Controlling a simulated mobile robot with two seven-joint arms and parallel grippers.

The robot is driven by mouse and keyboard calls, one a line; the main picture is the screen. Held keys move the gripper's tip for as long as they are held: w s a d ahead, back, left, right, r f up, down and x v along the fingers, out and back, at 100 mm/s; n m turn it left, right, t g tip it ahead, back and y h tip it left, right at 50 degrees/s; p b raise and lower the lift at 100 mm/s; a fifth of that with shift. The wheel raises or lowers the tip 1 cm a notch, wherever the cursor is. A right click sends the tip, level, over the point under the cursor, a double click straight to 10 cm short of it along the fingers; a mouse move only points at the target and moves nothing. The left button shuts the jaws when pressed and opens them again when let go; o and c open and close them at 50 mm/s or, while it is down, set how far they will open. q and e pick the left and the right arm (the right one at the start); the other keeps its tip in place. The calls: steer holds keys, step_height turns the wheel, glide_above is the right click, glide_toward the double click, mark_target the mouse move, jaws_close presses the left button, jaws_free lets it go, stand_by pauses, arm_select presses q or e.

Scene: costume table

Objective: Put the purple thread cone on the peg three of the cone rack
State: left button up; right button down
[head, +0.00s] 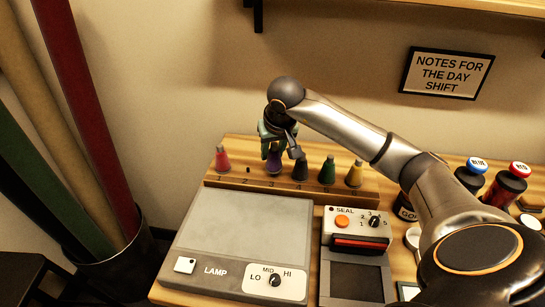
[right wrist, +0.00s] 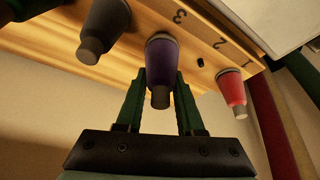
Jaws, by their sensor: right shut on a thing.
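The purple thread cone (head: 274,163) stands upright at the place marked 3 on the wooden cone rack (head: 232,182). It also shows in the right wrist view (right wrist: 162,62), its wide end against the rack near the number 3. The peg itself is hidden by the cone. My right gripper (head: 272,152) reaches down from above and is shut on the purple cone, with one green finger on each side in the right wrist view (right wrist: 160,92). My left gripper is not in view.
A red cone (head: 222,160) stands at place 1; peg two (head: 248,170) is bare. A dark grey cone (head: 300,169), a green cone (head: 327,171) and a yellow cone (head: 355,174) stand to the right. The lamp panel (head: 240,235) and sealer (head: 358,240) lie in front.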

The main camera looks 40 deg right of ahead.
steer(key=shift+f, duration=0.9)
steer(key=shift+f, duration=0.15)
steer(key=c, duration=0.5)
jaws_free()
steer(key=shift+r, duration=0.3)
steer(key=p+v, duration=0.1)
steer(key=v, duration=1)
steer(key=shift+s+r, duration=0.3)
